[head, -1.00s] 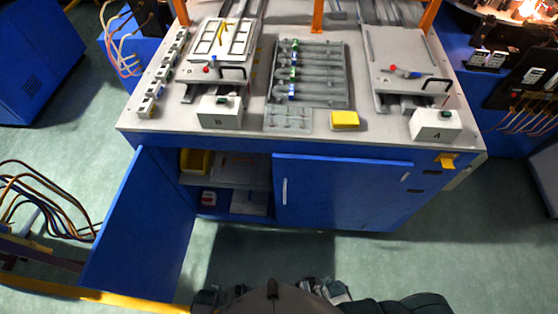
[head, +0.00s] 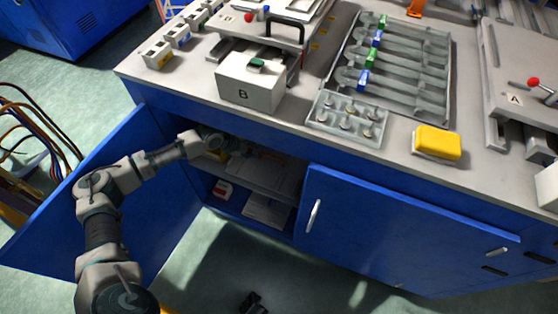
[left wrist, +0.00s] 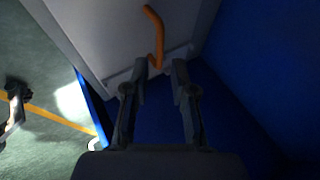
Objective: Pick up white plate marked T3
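Pale flat plates lie in the open cabinet: one on the upper shelf (head: 265,172) and one on the lower level (head: 268,210). No T3 mark is readable. My left gripper (left wrist: 159,72) is inside the cabinet; in the head view its fingers are hidden under the worktop edge. In the left wrist view its two fingers are apart, with a greyish-white plate (left wrist: 110,35) beyond the tips. An orange curved handle (left wrist: 155,35) shows near the gap. I cannot tell whether the fingers touch anything. A dark part of my right gripper (head: 252,303) shows at the bottom edge of the head view.
The worktop (head: 290,135) overhangs the opening. A red-and-white box (head: 222,189) sits on the lower level. A yellow block (head: 436,143) lies on the worktop.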

